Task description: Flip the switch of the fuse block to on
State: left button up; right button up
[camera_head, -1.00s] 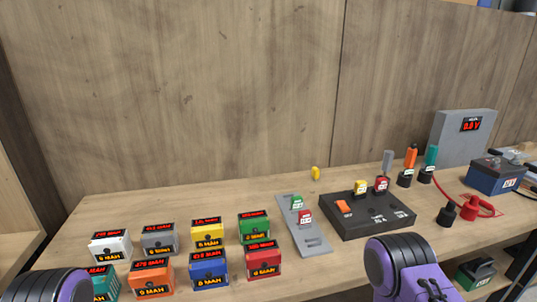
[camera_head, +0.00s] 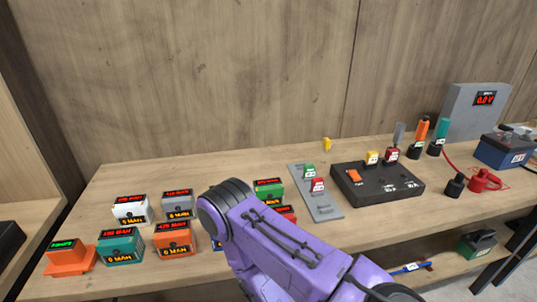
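The fuse block (camera_head: 410,193) is a flat black box on the wooden table, right of centre. Its orange switch (camera_head: 353,175) sits at the block's left end; I cannot tell which way the switch is set. A yellow fuse (camera_head: 373,157) and a red fuse (camera_head: 392,154) stand at its back edge. One of my purple arms crosses the front of the table, left of the block and apart from it. Neither gripper shows in the view.
A grey plate (camera_head: 326,208) with green and red fuses lies left of the block. Several coloured boxes, including a white one (camera_head: 131,210), stand at the left. A grey meter (camera_head: 475,108) reads 0.0 V. Red and black clamps (camera_head: 483,181) lie at the right.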

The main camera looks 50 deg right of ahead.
aim_at(354, 173)
jog(key=u, duration=1.35)
jog(key=k, duration=1.75)
jog(key=z, duration=1.45)
